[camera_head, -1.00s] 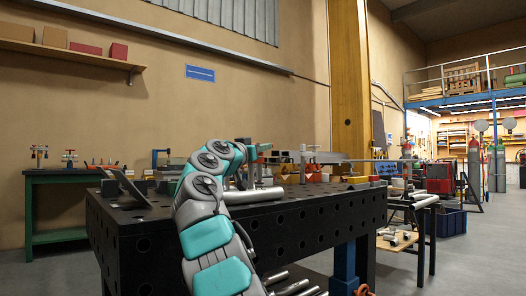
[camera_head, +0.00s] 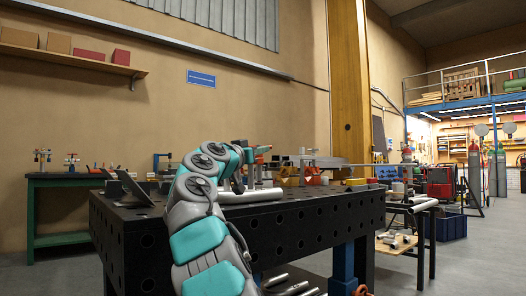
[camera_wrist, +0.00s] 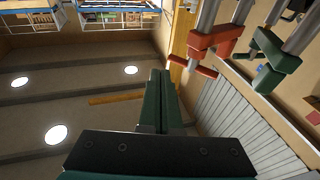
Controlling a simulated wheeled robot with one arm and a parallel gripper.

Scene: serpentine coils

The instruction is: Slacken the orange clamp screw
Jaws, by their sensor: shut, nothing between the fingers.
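In the wrist view, an orange clamp part (camera_wrist: 212,40) sits on a grey bar at the upper right, with a smaller orange piece below it. A similar green clamp part (camera_wrist: 274,62) is right of it on another bar. My gripper (camera_wrist: 161,74) shows as two dark green fingers pressed together, empty, pointing up the picture. Its tips are left of the orange parts and look apart from them. In the head view, my arm reaches over the black table (camera_head: 130,235); its gripper end is small and mostly hidden. A small orange piece (camera_head: 264,149) shows beside that end. I cannot tell which part is the screw.
Metal tubes (camera_head: 250,196) lie on the perforated table beside my arm. A dark angled plate (camera_head: 135,188) is at the left. A green bench (camera_head: 68,182) stands by the wall.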

